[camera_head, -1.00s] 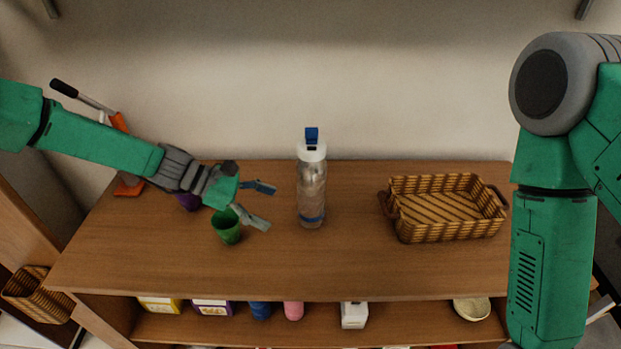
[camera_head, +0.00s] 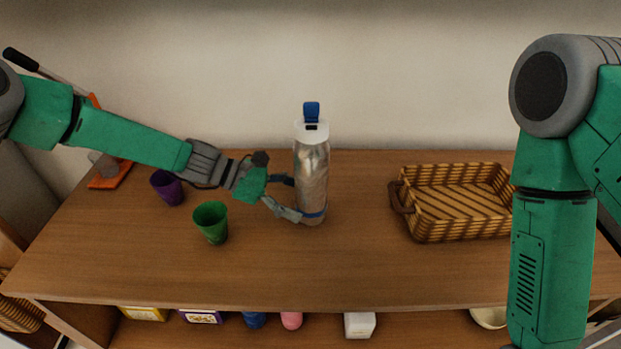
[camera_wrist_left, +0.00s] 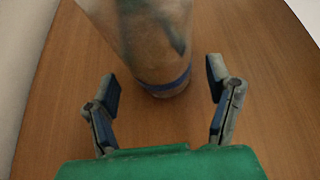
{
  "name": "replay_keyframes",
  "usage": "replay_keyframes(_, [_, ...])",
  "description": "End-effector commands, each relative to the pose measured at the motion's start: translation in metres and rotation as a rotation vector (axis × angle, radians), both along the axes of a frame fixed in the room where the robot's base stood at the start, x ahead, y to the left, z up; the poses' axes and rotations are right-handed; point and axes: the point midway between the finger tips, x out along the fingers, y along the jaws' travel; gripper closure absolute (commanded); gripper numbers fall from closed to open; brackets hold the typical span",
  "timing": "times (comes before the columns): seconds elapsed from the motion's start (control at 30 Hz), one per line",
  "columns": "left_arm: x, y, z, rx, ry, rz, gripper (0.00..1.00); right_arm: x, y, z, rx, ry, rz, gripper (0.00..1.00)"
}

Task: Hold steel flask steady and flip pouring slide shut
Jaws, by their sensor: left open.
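The steel flask (camera_head: 312,172) stands upright on the wooden table, with a white cap and a blue pouring slide (camera_head: 311,111) sticking up at its top. My left gripper (camera_head: 294,198) is open at the flask's lower left side, its fingers pointing at the flask. In the left wrist view the flask's lower part with a blue band (camera_wrist_left: 160,60) stands ahead, and the open fingers (camera_wrist_left: 162,85) lie to either side in front of it, not closed on it. My right arm shows at the right edge; its gripper is out of view.
A green cup (camera_head: 211,224) and a purple cup (camera_head: 168,188) stand left of the flask, below my left arm. A wicker basket (camera_head: 455,226) sits to the right. The table between flask and basket is clear. Several items lie on the shelf below.

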Motion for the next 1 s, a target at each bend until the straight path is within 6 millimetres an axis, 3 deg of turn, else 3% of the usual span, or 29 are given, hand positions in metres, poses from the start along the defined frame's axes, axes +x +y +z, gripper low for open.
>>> replay_keyframes(0.23, [0.000,-0.021,-0.012,-0.001,-0.001,0.000,0.27,0.000,0.000,-0.013,0.000,0.000,0.000,0.60])
replay_keyframes(0.63, [0.000,-0.025,-0.013,0.000,0.000,0.001,0.27,0.000,0.000,-0.014,0.000,0.000,0.000,0.60])
replay_keyframes(0.67, [0.000,-0.025,-0.013,0.000,0.000,0.001,0.34,0.000,0.000,-0.014,0.000,0.000,0.000,0.60])
replay_keyframes(0.73, [0.000,-0.025,-0.013,0.000,0.000,0.001,0.58,0.000,0.000,-0.014,0.000,0.000,0.000,0.60])
replay_keyframes(0.83, [0.000,-0.025,-0.013,0.000,0.000,0.001,0.59,0.000,0.000,-0.014,0.000,0.000,0.000,0.60])
replay_keyframes(0.87, [0.000,-0.025,-0.014,0.000,0.000,0.001,0.59,0.000,0.000,-0.014,0.000,0.000,0.000,0.64])
replay_keyframes(0.97, [0.000,-0.025,-0.014,0.000,-0.001,0.000,0.59,0.000,0.005,-0.013,0.008,-0.004,0.006,0.99])
replay_keyframes(1.0, [0.000,-0.025,-0.014,0.000,-0.001,0.000,0.59,0.002,0.011,-0.013,0.019,-0.004,0.016,1.00])
